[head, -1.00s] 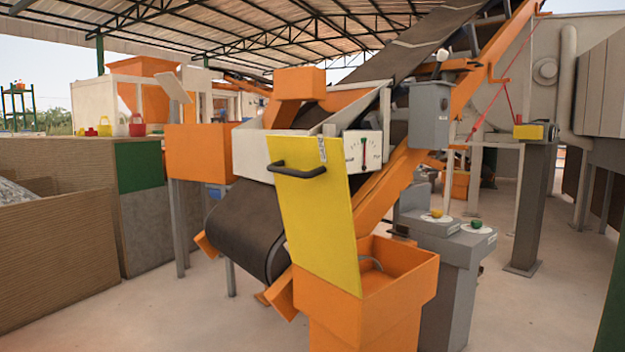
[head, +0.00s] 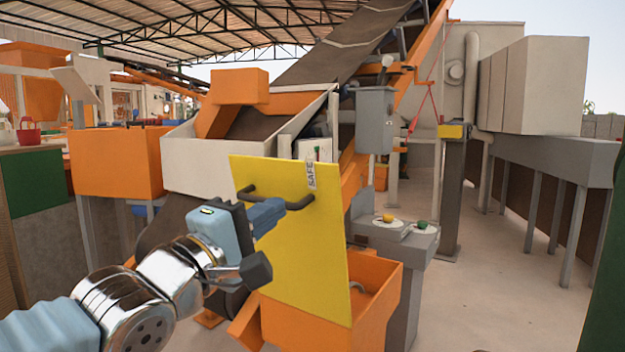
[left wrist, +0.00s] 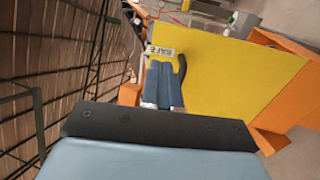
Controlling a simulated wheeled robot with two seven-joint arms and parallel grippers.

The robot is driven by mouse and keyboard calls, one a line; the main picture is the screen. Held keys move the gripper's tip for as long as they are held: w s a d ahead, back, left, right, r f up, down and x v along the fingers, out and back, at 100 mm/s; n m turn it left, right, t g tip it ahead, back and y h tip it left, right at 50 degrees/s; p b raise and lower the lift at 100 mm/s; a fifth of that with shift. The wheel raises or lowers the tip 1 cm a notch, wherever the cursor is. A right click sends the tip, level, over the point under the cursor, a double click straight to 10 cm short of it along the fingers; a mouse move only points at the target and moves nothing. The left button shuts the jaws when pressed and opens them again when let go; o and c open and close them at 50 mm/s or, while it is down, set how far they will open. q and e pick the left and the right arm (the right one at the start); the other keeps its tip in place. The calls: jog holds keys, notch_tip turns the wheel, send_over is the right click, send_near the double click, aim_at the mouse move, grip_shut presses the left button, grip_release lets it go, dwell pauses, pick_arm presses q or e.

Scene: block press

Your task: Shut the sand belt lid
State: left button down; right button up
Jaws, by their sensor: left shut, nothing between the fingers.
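The yellow lid (head: 310,255) stands open, nearly upright with a slight tilt, above the orange box (head: 372,310). It carries a dark handle (head: 300,203) near its top edge and a white SAFE label (head: 311,174). My left gripper (head: 277,209) is shut and empty, close to the lid's upper left part by the handle; I cannot tell whether it touches. The left wrist view shows the blue fingers (left wrist: 163,88) together, with the handle (left wrist: 182,68) just beside them and the lid (left wrist: 235,70) to the right. The fingers hide part of the handle. My right gripper is out of view.
A grey pedestal (head: 412,290) with a yellow button (head: 388,218) and a green button (head: 422,225) stands right of the orange box. The conveyor belt (head: 335,50) rises behind the lid. A grey control box (head: 375,120) hangs there. Open floor (head: 490,300) lies to the right.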

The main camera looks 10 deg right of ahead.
aim_at(326, 173)
pick_arm(q)
jog(key=p+x, duration=0.3)
jog(key=x, duration=0.9)
jog(key=shift+w+d, duration=0.15)
jog(key=shift+w, duration=0.2)
